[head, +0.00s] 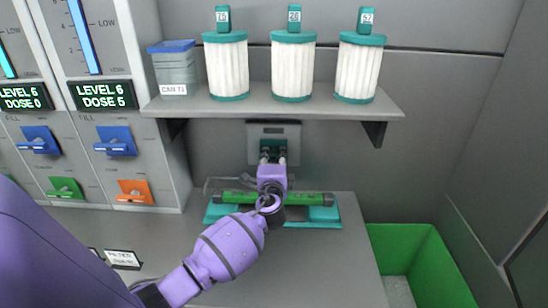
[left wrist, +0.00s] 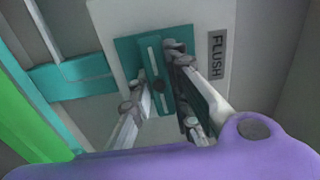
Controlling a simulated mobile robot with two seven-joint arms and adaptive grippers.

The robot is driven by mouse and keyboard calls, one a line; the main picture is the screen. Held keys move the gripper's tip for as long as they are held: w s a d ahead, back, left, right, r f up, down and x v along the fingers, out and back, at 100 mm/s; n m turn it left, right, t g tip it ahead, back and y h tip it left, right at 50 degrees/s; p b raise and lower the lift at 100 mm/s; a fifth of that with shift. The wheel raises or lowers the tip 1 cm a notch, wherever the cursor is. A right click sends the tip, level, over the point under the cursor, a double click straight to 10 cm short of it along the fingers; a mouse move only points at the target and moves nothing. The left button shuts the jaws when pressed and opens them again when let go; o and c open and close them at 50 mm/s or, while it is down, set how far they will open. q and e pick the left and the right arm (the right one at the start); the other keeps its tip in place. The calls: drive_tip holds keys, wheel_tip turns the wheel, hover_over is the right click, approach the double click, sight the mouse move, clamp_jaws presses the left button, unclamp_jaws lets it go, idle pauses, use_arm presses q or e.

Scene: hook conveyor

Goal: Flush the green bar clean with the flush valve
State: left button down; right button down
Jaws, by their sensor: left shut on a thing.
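The flush valve (head: 290,130) is a grey plate with a teal part, mounted on the wall below the shelf. In the left wrist view its teal plate and upright handle (left wrist: 152,62) show next to a "FLUSH" label (left wrist: 217,55). My left gripper (head: 272,158) has its fingers around the handle and is shut on it; the fingers also show in the left wrist view (left wrist: 160,84). The green bar (head: 316,198) lies level in a teal holder (head: 325,219) below the valve, its middle hidden by my left arm. My right gripper is not in view.
Three white filters (head: 292,70) with teal caps and a lidded canister (head: 174,72) stand on the shelf (head: 390,108). Dispensers with blue, green and orange levers are at left. A green bin (head: 435,262) stands right of the grey counter (head: 320,265).

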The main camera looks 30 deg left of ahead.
use_arm(q)
drive_tip(key=c, duration=1.6)
unclamp_jaws()
drive_tip(key=shift+c, duration=0.2)
drive_tip(key=v, duration=1.2)
drive_tip(key=shift+f, duration=0.1)
